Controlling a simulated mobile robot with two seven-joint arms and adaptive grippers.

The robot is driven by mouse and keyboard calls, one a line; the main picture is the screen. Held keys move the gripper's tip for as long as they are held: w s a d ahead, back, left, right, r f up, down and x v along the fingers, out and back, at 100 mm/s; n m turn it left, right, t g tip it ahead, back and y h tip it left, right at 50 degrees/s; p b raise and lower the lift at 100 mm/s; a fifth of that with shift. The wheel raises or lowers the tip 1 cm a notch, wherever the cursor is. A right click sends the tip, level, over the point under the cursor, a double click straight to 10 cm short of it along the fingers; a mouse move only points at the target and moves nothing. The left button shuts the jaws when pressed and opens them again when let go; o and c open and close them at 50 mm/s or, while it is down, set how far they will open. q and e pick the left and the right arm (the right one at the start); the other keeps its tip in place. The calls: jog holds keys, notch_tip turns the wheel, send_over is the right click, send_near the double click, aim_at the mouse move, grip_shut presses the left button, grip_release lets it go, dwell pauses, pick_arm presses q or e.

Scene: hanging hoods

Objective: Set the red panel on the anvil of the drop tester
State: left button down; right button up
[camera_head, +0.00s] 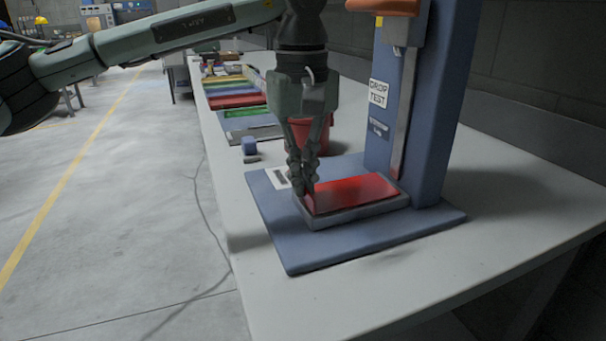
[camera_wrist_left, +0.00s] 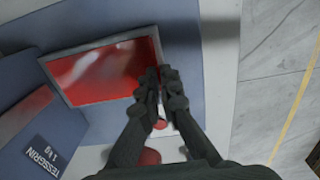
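The red panel (camera_head: 352,192) lies flat on the grey anvil (camera_head: 355,216) of the blue drop tester (camera_head: 415,120). It also shows in the left wrist view (camera_wrist_left: 105,68), framed by the anvil's grey rim. My left gripper (camera_head: 307,188) points down at the panel's left end in the head view. Its fingertips (camera_wrist_left: 160,76) are close together at the panel's edge in the wrist view. Whether they pinch the edge is hidden by the fingers. My right gripper is in neither view.
The tester's blue base (camera_head: 300,258) sits on a long pale table (camera_head: 285,310). A red bin (camera_head: 325,138) stands behind my left gripper. A small blue block (camera_head: 249,145) and coloured panels (camera_head: 235,101) lie farther back. The table's front is clear.

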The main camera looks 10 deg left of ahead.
pick_arm(q)
jog(key=c, duration=2.2)
grip_release()
jog(key=shift+f, duration=0.1)
jog(key=o, duration=0.6)
jog(key=shift+c, duration=0.2)
notch_tip(320, 180, up, 12)
